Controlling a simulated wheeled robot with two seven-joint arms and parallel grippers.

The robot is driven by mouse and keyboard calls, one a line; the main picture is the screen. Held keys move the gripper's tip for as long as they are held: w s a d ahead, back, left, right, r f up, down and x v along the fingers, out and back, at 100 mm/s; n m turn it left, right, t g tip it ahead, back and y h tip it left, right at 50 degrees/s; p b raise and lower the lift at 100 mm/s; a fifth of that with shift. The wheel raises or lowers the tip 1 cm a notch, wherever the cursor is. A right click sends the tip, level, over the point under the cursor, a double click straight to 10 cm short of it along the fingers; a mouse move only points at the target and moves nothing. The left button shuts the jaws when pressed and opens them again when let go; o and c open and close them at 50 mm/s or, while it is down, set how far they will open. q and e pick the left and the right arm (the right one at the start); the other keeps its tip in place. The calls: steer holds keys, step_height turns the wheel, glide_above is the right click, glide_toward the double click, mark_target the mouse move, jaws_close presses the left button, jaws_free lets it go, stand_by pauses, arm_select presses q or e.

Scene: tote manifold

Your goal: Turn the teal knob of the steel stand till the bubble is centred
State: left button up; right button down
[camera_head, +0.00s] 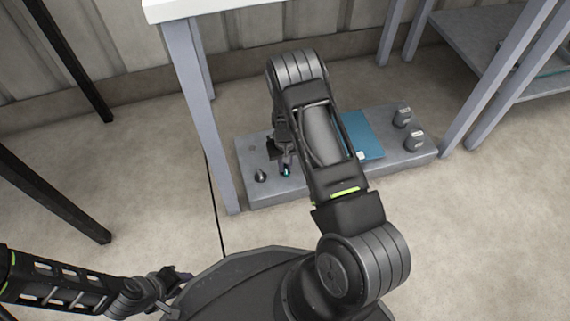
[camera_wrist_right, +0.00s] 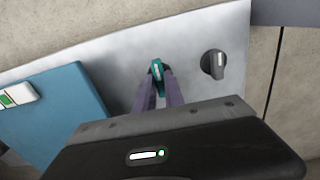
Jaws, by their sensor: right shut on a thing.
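The steel stand (camera_head: 405,163) is a low grey slab on the floor; its surface also shows in the right wrist view (camera_wrist_right: 118,75). The teal knob (camera_wrist_right: 157,68) is upright on it, between the fingertips of my right gripper (camera_wrist_right: 162,80), which is shut on it. In the head view the teal knob (camera_head: 286,174) is a small spot below my right gripper (camera_head: 284,165).
A dark knob (camera_wrist_right: 214,63) stands beside the teal one. The blue plate (camera_head: 362,135) covers part of the stand, and two grey knobs (camera_head: 414,140) are at its right end. Table legs (camera_head: 200,110) rise close by. A black cable (camera_head: 213,195) lies on the floor.

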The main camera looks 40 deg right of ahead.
mark_target(285, 167)
steer(key=c, duration=1.4)
jaws_free()
steer(key=shift+c, duration=0.2)
step_height(285, 167, up, 7)
steer(key=p, duration=0.3)
steer(key=shift+r+p, duration=0.35)
steer(key=shift+r, duration=0.1)
steer(key=shift+w, duration=0.1)
